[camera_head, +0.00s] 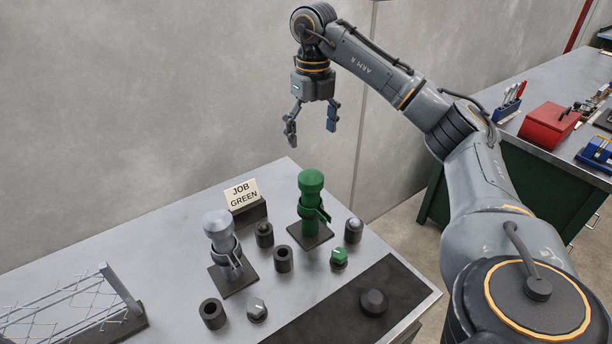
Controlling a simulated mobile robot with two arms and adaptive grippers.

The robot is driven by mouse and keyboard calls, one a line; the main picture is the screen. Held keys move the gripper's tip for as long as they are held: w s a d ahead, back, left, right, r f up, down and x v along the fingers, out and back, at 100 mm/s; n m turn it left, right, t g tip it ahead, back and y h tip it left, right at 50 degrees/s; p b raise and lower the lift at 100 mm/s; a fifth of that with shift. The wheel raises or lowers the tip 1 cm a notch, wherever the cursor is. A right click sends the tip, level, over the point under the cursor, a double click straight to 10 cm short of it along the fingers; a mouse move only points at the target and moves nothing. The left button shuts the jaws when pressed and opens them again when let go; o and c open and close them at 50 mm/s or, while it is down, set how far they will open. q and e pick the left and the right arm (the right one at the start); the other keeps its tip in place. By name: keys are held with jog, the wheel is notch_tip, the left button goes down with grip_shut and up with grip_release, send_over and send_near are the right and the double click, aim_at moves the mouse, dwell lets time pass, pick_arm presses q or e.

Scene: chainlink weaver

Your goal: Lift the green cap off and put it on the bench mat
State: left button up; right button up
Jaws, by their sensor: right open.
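A green post (310,208) stands upright on a dark square base, and a rounded green cap (311,180) forms its top. A green band with a lever wraps the post. The dark bench mat (330,325) lies along the front right of the bench, with a dark round knob on it. My right gripper (311,132) hangs above and slightly behind the green post, fingers pointing down, open and empty. My left gripper is not in view.
A grey post (221,240) with a similar clamp stands to the left. Dark sleeves (283,259), a small green knob (339,257) and a grey knob (257,310) stand around. A "JOB GREEN" sign (243,196) is behind. A wire-mesh frame (75,303) is at left.

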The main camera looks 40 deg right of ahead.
send_over(311, 172)
notch_tip(311, 172, down, 6)
jog(key=shift+d+f, duration=0.1)
jog(key=shift+f, duration=0.25)
jog(key=shift+s+f, duration=0.15)
jog(key=shift+f, duration=0.4)
notch_tip(311, 172, down, 4)
jog(key=shift+r+p, duration=0.2)
jog(key=shift+p, duration=0.7)
jog(key=shift+w+f, duration=0.2)
jog(key=shift+f, duration=0.15)
jog(key=c, duration=1.2)
jog(key=shift+r, duration=0.1)
jog(key=shift+c, duration=0.2)
